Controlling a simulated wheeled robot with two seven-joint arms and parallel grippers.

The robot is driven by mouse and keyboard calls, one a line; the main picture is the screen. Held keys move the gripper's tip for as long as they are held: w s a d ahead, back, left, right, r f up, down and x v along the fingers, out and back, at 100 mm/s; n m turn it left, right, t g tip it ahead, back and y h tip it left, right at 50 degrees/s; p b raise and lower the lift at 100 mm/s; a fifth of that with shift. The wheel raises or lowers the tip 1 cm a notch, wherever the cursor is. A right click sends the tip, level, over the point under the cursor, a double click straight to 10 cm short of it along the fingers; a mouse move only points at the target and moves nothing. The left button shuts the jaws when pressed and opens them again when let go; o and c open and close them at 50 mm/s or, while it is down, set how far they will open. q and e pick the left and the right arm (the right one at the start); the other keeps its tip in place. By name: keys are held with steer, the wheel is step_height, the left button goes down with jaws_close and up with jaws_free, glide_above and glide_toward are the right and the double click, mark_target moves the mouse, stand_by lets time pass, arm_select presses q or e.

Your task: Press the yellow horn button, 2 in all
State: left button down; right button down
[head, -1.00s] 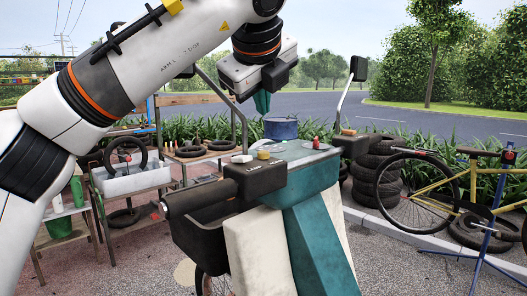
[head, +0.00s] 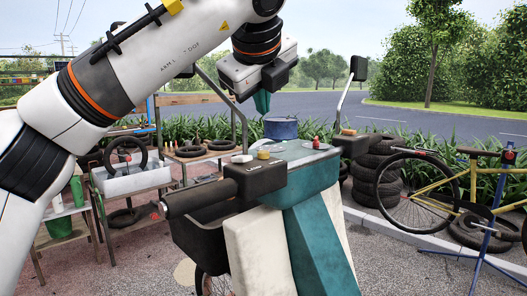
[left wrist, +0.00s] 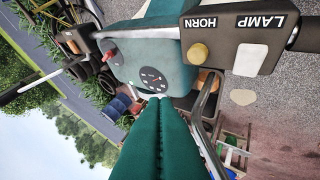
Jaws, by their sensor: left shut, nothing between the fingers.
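The yellow horn button (head: 263,154) sits on top of the dark switch box (head: 255,180) by the handlebar grip. In the left wrist view the same round yellow button (left wrist: 198,54) is beside the word HORN, apart from the fingers. My left gripper (head: 262,103) is shut and empty, its teal fingers pointing down in the air above the button's level. In the left wrist view its fingertips (left wrist: 159,98) lie over the edge of the teal cart body, below and left of the button. My right gripper is not in view.
A white lamp switch (head: 241,158) sits just left of the horn button. A red knob (head: 316,142) stands on the teal panel. A metal mirror stalk (head: 238,118) rises close beside the left fingers. A blue drum (head: 281,128) stands behind.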

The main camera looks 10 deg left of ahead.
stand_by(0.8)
arm_select(q)
steer(key=shift+g, duration=0.9)
steer(key=r+p, duration=0.4)
steer(key=p, duration=0.1)
steer(key=shift+w+p, duration=0.2)
steer(key=shift+p, duration=0.15)
steer(key=shift+f, duration=0.1)
steer(key=b, duration=0.6)
glide_above(262, 153)
step_height(262, 153, down, 7)
steer(key=shift+f, duration=0.2)
steer(key=shift+f+b, duration=0.7)
steer(key=shift+f+b, duration=0.4)
steer(key=shift+b, duration=0.15)
